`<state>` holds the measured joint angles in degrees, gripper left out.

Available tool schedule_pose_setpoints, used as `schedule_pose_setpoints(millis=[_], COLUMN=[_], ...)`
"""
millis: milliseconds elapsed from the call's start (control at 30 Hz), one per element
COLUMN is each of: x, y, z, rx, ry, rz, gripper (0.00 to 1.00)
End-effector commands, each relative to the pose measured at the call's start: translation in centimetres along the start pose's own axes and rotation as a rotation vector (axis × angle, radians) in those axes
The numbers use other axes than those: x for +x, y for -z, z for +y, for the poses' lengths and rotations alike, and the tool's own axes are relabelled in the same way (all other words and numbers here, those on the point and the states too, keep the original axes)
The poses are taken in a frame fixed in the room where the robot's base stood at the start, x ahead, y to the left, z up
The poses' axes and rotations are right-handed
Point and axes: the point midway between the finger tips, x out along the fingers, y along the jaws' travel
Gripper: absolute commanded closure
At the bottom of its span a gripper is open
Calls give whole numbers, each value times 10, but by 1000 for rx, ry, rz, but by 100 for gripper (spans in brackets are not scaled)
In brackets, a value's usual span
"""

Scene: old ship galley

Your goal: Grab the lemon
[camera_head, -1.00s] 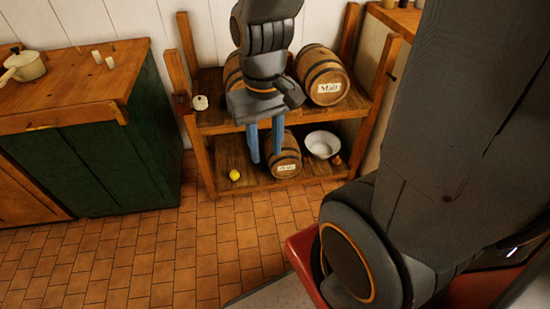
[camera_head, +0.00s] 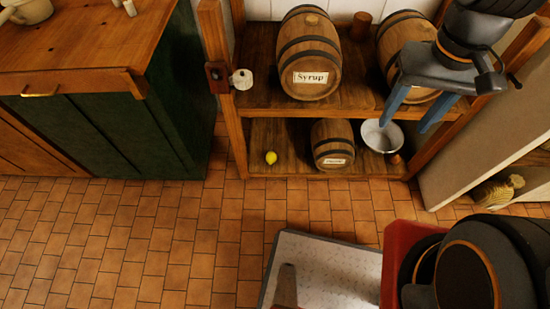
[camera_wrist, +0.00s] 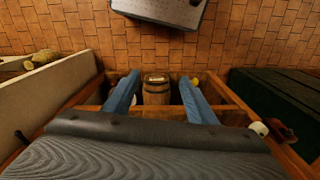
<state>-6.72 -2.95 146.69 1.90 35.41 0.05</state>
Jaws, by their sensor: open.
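The yellow lemon (camera_head: 271,157) lies on the lower board of the wooden shelf (camera_head: 262,135), near its left end. It is left of the small barrel (camera_head: 333,144) in the head view. My gripper (camera_head: 405,122) is open and empty, with its two blue fingers pointing down, to the right of the lemon and in front of the shelf's right side. In the wrist view my gripper (camera_wrist: 160,95) has its fingers spread, with the small barrel between them. A small yellow patch, likely the lemon (camera_wrist: 195,81), shows just beside the right finger, mostly hidden.
A Syrup barrel (camera_head: 310,62) and another barrel (camera_head: 402,45) stand on the upper board. A white bowl (camera_head: 380,137) sits on the lower board, right of the small barrel. A green cabinet (camera_head: 110,125) stands left. The tiled floor (camera_head: 150,235) before the cabinet is clear.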

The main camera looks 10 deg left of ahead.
Motion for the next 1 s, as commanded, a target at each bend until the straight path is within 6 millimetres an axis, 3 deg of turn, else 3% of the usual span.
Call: schedule_pose_setpoints(millis=[33,1000], x=[21,219], y=[6,29], z=[-6,-139], rx=[-18,-376], ry=[4,88], rz=[5,50], gripper=[48,48])
